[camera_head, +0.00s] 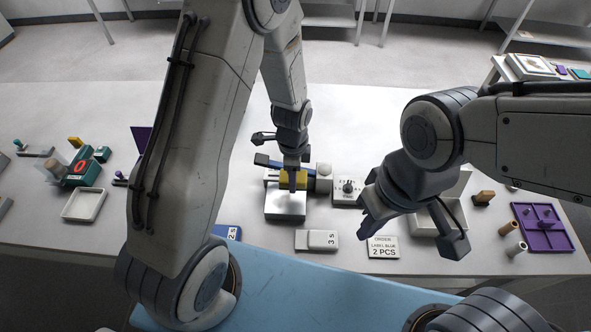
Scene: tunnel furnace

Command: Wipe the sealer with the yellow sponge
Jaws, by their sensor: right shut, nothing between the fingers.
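The sealer, with a blue lever arm (268,161) and a silver plate (285,205), stands in the middle of the table. The yellow sponge (301,181) is at the sealer, behind the silver plate. My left gripper (291,183) points down at it, with its fingers on the sponge and hiding part of it; it appears shut on the sponge. Whether the sponge touches the sealer's surface is hard to tell. My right gripper (371,217) is shut and empty, to the right of the sealer, above the table near the order card.
A dial box (347,190) adjoins the sealer on the right. A "3 s" block (316,240) and an order card (383,247) lie in front. A white tray (84,205) is at left; a purple pegboard (545,235) is at right. My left arm hides part of the table.

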